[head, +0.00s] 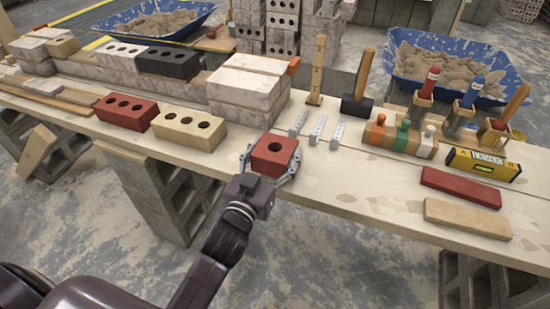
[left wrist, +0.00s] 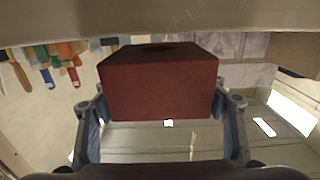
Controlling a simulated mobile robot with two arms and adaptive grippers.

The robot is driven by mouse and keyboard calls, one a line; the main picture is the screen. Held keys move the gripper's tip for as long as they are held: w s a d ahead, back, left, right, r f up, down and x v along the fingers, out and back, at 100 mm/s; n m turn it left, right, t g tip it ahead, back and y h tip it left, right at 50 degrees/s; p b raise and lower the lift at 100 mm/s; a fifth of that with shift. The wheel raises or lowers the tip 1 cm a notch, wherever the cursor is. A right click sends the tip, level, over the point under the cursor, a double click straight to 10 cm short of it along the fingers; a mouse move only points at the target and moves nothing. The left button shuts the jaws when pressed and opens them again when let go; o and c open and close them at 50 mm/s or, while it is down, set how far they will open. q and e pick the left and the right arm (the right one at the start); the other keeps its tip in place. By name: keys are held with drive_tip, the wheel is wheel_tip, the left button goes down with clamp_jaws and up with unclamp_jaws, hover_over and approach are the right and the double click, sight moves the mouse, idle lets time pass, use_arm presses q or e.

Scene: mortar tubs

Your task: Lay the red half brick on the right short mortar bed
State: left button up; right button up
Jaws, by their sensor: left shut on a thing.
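The red half brick (head: 273,157), with one round hole in its top, is between the two fingers of my left gripper (head: 271,166). The gripper is shut on it by the bench's front edge; I cannot tell whether the brick touches the bench. In the left wrist view the half brick (left wrist: 158,88) sits between both fingers (left wrist: 160,118). At the back left, a low course carries a white brick (head: 113,53) and a black brick (head: 168,62). A short bare stretch (head: 201,78) shows between the black brick and the pale block stack; I cannot make out mortar there. My right gripper is not in view.
A red brick (head: 126,110) and a tan brick (head: 188,130) lie left of my gripper. The pale block stack (head: 248,90) stands behind it. Metal ties (head: 317,130), a hammer (head: 358,95) and a level (head: 484,165) lie to the right. Blue tubs (head: 450,70) stand behind.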

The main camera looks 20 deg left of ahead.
use_arm(q)
drive_tip(key=shift+f, duration=0.6)
drive_tip(key=shift+f, duration=0.2)
drive_tip(key=o, duration=2)
drive_tip(key=shift+f, duration=0.15)
